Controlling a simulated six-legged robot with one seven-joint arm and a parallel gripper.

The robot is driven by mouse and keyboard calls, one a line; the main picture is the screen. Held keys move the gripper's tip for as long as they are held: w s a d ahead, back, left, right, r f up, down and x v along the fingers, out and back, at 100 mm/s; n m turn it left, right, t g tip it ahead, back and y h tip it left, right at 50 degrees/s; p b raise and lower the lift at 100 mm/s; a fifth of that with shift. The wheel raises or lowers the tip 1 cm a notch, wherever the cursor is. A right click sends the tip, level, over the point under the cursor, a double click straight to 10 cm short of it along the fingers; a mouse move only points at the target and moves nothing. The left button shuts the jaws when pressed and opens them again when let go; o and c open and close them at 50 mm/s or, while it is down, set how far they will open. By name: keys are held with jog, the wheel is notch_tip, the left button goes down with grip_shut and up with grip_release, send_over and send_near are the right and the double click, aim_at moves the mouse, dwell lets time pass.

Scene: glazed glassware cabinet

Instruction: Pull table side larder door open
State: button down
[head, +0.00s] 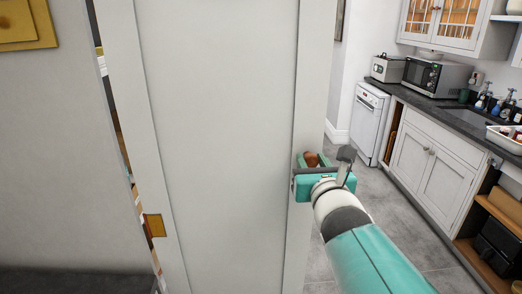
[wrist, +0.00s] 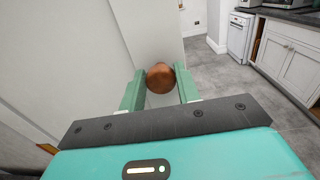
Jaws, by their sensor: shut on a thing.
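The larder door (head: 222,130) is a tall pale panelled door, standing ajar in the head view. A gap with stored items shows along its left edge. Its round brown knob (head: 311,159) is on the right side of the door. My gripper (head: 318,168) is at the knob, and in the wrist view its two green fingers (wrist: 160,88) lie on either side of the knob (wrist: 160,76), shut on it. The door face (wrist: 150,35) also shows behind the knob. Part of the knob is hidden by my gripper in the head view.
To the right are a white dishwasher (head: 369,122), pale cupboards (head: 431,165) and a dark worktop (head: 450,118) with a microwave (head: 436,76). Grey tiled floor (head: 395,195) between door and cupboards is clear.

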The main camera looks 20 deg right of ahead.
jog(key=shift+s+a+r, duration=0.3)
jog(key=shift+s, duration=0.15)
jog(key=c, duration=1.1)
grip_release()
jog(key=shift+f, duration=0.1)
jog(key=shift+c, duration=0.2)
jog(key=shift+o, duration=0.5)
jog(key=shift+d+f, duration=0.1)
jog(key=shift+f, duration=0.05)
